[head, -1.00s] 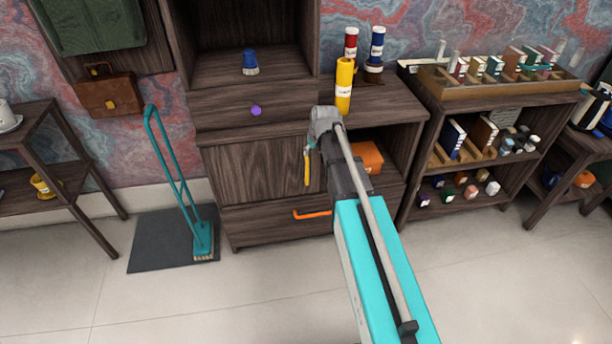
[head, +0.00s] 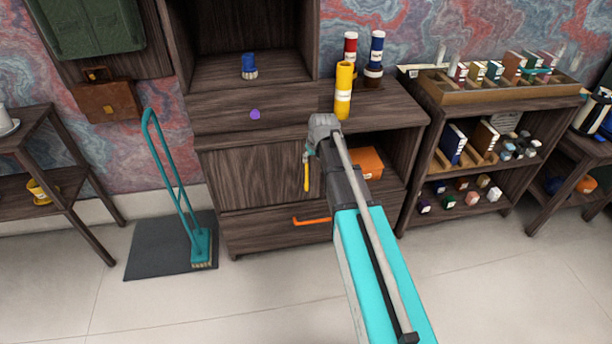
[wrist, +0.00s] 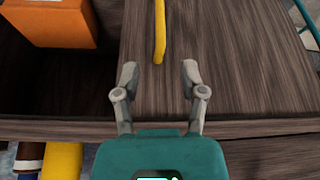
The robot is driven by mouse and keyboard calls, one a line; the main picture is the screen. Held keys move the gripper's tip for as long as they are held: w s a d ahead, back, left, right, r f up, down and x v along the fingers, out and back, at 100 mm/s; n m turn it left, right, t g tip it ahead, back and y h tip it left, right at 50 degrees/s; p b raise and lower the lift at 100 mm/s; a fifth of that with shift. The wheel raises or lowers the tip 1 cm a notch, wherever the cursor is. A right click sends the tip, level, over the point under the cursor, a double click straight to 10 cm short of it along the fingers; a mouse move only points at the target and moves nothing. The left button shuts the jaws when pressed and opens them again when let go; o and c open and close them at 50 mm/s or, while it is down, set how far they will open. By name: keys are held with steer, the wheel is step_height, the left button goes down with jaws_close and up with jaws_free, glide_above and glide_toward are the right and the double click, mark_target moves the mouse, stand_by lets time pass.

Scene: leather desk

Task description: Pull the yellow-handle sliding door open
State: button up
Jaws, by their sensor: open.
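The wooden sliding door (head: 255,177) covers the left part of the cabinet's middle bay; the right part is an open compartment. Its upright yellow handle (head: 307,178) is near the door's right edge, partly hidden by my arm in the head view. In the wrist view the yellow handle (wrist: 160,32) stands out against the door (wrist: 225,60). My gripper (wrist: 159,76) is open there, its two fingers apart and empty. The handle's end lies just beyond the fingertips, in line with the gap between them. In the head view my wrist mostly hides the gripper.
An orange box (head: 367,162) stands in the open compartment. A yellow bottle (head: 343,92) is on the cabinet top near my arm. A purple knob (head: 255,114) is on the upper drawer, an orange handle (head: 311,220) on the lower one. A teal broom (head: 190,195) stands at left.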

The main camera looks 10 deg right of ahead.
mark_target(307, 171)
steer(key=shift+b+x, duration=5.3)
steer(key=shift+x, duration=0.7)
steer(key=shift+a, duration=0.1)
steer(key=shift+c, duration=0.3)
jaws_close()
